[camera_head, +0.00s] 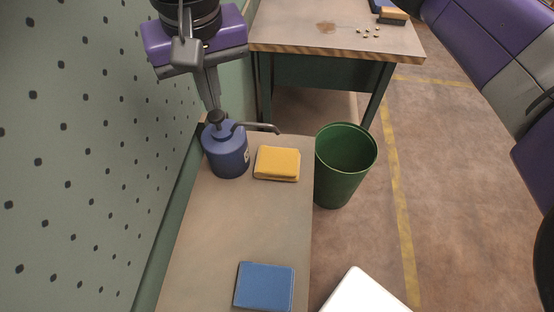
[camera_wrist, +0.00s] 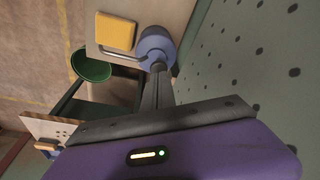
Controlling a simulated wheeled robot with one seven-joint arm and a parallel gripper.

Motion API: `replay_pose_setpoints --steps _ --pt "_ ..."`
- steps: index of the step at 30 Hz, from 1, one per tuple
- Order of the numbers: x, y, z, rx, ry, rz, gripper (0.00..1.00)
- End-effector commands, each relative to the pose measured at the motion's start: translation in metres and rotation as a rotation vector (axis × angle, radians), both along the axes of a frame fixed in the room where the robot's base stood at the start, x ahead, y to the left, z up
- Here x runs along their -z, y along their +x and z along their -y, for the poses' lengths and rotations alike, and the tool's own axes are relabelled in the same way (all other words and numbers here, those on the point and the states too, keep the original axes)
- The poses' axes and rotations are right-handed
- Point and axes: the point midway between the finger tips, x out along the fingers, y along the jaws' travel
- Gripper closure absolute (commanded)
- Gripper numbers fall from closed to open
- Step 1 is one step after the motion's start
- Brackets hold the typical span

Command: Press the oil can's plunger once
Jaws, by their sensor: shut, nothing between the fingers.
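The blue oil can (camera_head: 227,158) stands upright at the back left of the near bench, its thin dark spout (camera_head: 258,127) pointing right over a yellow block-shaped pad. Its dark plunger knob (camera_head: 217,117) is on top. My gripper (camera_head: 213,107) is shut and empty, pointing down with its fingertips right at the plunger knob; whether they touch it or hover just above, I cannot tell. In the wrist view the shut fingers (camera_wrist: 158,72) end over the can's top (camera_wrist: 157,45), covering part of it.
The yellow pad (camera_head: 277,163) lies right of the can. A blue flat block (camera_head: 264,287) lies at the bench's front. A green bin (camera_head: 340,178) stands on the floor to the right. Another bench (camera_head: 290,35) with small nuts is behind. A pegboard wall (camera_head: 80,150) is close on the left.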

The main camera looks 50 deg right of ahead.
Motion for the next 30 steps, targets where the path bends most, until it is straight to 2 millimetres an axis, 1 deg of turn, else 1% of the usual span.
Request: replay_pose_setpoints --steps 5,21,24,30 --pt "-0.002 0.0 0.0 0.0 0.0 0.001 1.0" --pt "-0.05 0.0 0.0 0.0 -0.001 0.001 1.0" --pt "-0.057 0.0 0.0 0.0 -0.001 0.001 1.0" --pt "-0.06 0.0 0.0 0.0 0.0 0.0 1.0"
